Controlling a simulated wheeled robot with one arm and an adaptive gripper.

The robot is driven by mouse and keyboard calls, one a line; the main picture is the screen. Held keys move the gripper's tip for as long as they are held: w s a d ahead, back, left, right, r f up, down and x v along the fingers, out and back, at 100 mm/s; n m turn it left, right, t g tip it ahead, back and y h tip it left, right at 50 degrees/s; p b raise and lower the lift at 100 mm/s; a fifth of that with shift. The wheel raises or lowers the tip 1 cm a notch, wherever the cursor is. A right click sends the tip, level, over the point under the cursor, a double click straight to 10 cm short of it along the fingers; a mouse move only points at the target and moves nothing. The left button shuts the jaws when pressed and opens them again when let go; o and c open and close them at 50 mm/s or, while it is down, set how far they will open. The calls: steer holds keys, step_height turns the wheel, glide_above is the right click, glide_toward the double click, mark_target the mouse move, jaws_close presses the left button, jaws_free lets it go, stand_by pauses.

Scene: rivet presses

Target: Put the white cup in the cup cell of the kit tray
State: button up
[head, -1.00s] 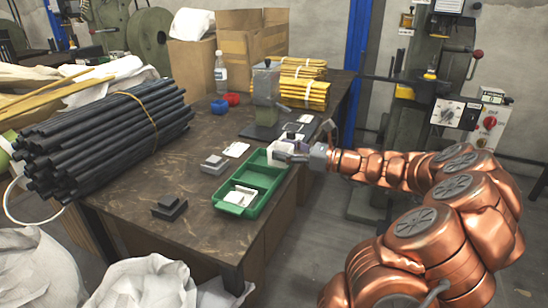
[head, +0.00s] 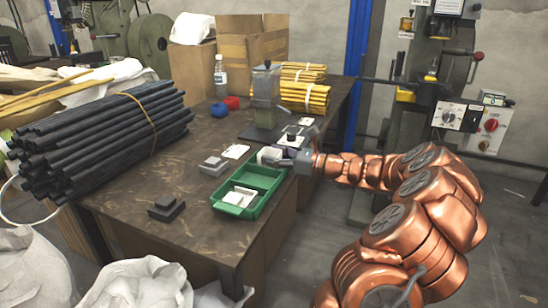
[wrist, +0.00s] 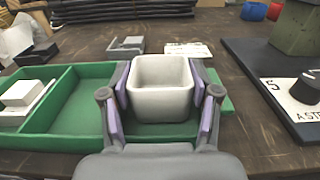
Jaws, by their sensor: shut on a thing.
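The white cup (wrist: 162,90) is a squarish open-topped vessel, upright between the two fingers of my gripper (wrist: 162,105) in the wrist view. My gripper is shut on it, with a finger on each side. In the head view the cup (head: 268,156) shows at the tip of my gripper (head: 285,157), over the far end of the green kit tray (head: 222,205). In the wrist view the cup is in front of the tray's right-hand compartment and hides part of it. I cannot tell whether the cup touches the tray floor. The tray's other compartment holds white pieces (wrist: 22,95).
A dark plate with a press (head: 266,95) stands just beyond the tray. Grey blocks (head: 213,166) and a white card (head: 235,152) lie left of it. Black tubes (head: 95,135) fill the table's left side.

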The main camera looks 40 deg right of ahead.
steer(key=o, duration=1.1)
steer(key=shift+f, duration=0.1)
steer(key=shift+o, duration=0.2)
steer(key=shift+s, duration=0.1)
steer(key=p+v, duration=0.3)
steer(key=v, duration=0.9)
